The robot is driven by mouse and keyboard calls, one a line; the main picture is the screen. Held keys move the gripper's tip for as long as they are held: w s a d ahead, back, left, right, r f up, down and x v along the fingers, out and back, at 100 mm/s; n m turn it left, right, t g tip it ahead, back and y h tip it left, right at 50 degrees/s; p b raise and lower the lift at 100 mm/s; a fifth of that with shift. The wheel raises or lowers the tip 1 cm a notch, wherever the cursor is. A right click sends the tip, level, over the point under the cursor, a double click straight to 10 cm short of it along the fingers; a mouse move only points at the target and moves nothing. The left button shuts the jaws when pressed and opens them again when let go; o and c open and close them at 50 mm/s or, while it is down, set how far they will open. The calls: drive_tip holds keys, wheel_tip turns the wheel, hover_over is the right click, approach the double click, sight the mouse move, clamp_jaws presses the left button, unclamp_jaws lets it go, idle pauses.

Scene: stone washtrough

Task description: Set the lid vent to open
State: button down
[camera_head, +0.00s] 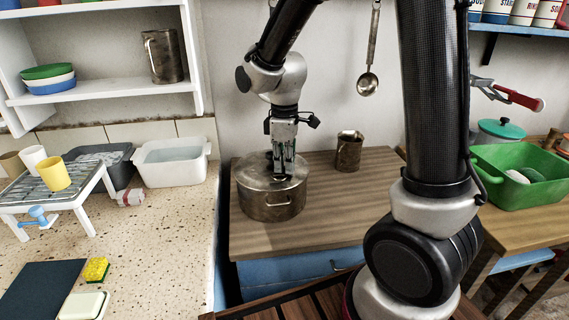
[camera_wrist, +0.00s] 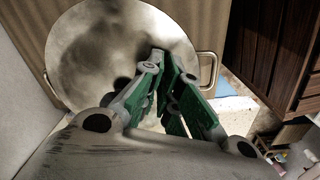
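A round metal pot (camera_head: 272,205) with side handles stands on the wooden counter. Its flat metal lid (camera_head: 255,176) also shows in the wrist view (camera_wrist: 85,60), with dark smudges or shadows on it. My gripper (camera_head: 283,172) points straight down at the middle of the lid, with its fingertips at or just above it. In the wrist view the green-padded fingers (camera_wrist: 168,66) lie close together over the lid. They hide what is between and under them. Small dark parts show around the fingertips, but I cannot make out the vent or its setting.
A metal mug (camera_head: 348,151) stands behind the pot to the right, and a ladle (camera_head: 368,82) hangs on the wall above. A green basin (camera_head: 520,180) is far right. The wooden counter (camera_head: 330,215) is clear in front and right of the pot.

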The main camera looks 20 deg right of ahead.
sight(281, 182)
idle(0.4)
drive_tip(key=m, duration=0.3)
drive_tip(key=s+m, duration=0.1)
drive_tip(key=m, duration=0.1)
drive_tip(key=shift+s+a+m, duration=0.1)
drive_tip(key=shift+a+m, duration=0.2)
drive_tip(key=m, duration=0.4)
drive_tip(key=a+m, duration=0.1)
drive_tip(key=shift+s+m, duration=0.35)
drive_tip(key=shift+m, duration=0.05)
drive_tip(key=c, duration=1.5)
unclamp_jaws()
drive_tip(key=shift+c, duration=0.2)
drive_tip(key=shift+r, duration=0.15)
wheel_tip(281, 182, up, 12)
